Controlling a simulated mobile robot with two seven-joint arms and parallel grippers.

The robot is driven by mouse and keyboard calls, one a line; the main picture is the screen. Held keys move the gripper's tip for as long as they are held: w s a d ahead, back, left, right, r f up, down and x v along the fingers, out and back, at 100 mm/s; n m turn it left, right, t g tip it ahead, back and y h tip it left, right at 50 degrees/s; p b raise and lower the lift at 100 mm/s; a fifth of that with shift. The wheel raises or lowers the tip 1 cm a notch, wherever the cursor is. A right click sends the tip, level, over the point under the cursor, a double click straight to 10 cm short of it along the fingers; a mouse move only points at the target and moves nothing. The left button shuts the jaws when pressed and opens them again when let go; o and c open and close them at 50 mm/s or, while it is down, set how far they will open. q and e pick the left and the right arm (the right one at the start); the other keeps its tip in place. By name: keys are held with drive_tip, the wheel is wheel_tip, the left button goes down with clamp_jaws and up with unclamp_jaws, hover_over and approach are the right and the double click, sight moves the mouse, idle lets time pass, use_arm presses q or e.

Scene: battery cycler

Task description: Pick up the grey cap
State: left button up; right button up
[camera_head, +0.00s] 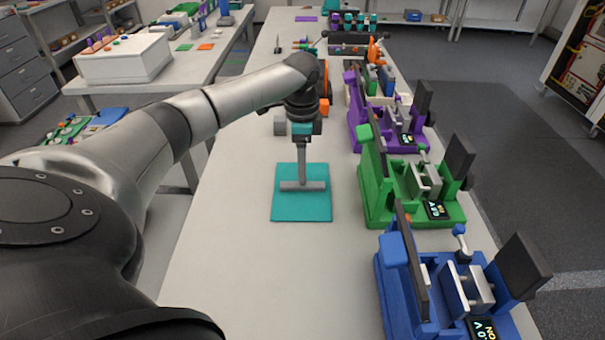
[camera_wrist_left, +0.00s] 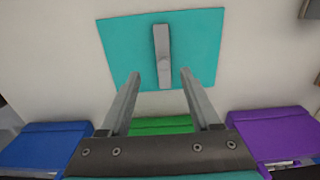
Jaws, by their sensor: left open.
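The grey cap (camera_head: 314,186) is a bar lying on a teal mat (camera_head: 302,212). In the left wrist view the cap (camera_wrist_left: 161,42) runs up and down the picture on the mat (camera_wrist_left: 205,30). My left gripper (camera_head: 303,178) points straight down at the cap. In the left wrist view my left gripper (camera_wrist_left: 160,74) is open, with a fingertip on each side of the cap's lower part and space between. In the head view one finger hides the other, and I cannot tell how high the tips are above the mat. My right gripper is not in view.
Blue (camera_head: 396,310), green (camera_head: 376,201) and purple (camera_head: 359,129) fixtures line the table's right side. Orange and dark items stand behind my left wrist. The white table (camera_head: 225,235) is bare around the mat's near and left sides.

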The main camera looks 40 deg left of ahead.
sight(303, 183)
use_arm(q)
drive_tip(key=shift+w+a+f+b, duration=0.1)
drive_tip(key=shift+f+b, duration=0.25)
drive_tip(key=shift+f, duration=1.2)
drive_tip(key=shift+w+a+f+b, duration=0.1)
drive_tip(key=shift+f+b, duration=0.2)
drive_tip(key=shift+f, duration=1.25)
clamp_jaws()
